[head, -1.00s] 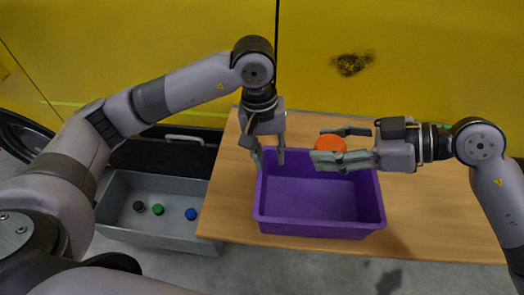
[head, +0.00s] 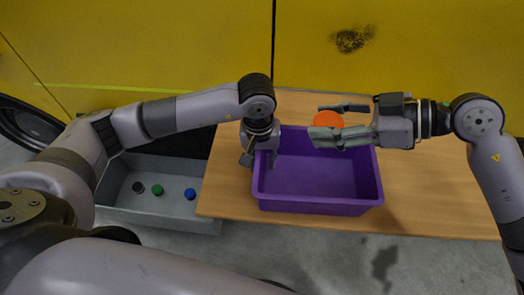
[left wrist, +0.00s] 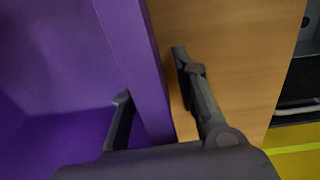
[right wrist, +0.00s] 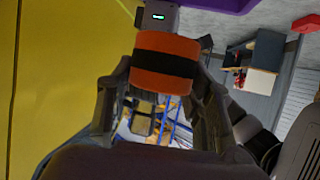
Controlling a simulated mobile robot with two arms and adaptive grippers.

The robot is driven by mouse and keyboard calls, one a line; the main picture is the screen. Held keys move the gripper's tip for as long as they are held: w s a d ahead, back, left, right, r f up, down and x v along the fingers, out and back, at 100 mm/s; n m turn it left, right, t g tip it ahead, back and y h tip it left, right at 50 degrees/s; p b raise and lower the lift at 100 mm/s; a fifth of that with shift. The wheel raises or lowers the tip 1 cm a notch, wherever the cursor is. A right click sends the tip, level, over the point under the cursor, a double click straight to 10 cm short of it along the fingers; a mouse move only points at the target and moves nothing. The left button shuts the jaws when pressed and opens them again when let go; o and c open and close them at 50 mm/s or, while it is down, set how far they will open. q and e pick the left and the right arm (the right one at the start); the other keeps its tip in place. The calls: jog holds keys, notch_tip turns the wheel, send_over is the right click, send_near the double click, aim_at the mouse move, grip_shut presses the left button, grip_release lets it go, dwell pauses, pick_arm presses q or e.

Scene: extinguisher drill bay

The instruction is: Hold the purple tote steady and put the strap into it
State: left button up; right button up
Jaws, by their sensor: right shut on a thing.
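The purple tote (head: 317,207) stands on the wooden table, its opening facing up. My left gripper (head: 258,162) is at the tote's left wall, pointing down. In the left wrist view, its two fingers (left wrist: 158,85) are apart, one inside and one outside the purple wall (left wrist: 140,70), with a gap on the outer side. My right gripper (head: 332,122) is shut on the strap (head: 328,121), an orange roll with a black band. It holds the strap above the far right part of the tote. The strap fills the space between the fingers in the right wrist view (right wrist: 165,48).
A grey bin (head: 150,219) with several small coloured round things sits on the floor left of the table (head: 440,205). The table is clear right of the tote. A yellow vehicle side (head: 420,50) rises behind the table.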

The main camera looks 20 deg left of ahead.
pick_arm(q)
jog(key=shift+f, duration=0.1)
jog(key=shift+c, duration=0.4)
grip_shut()
dwell(0.4)
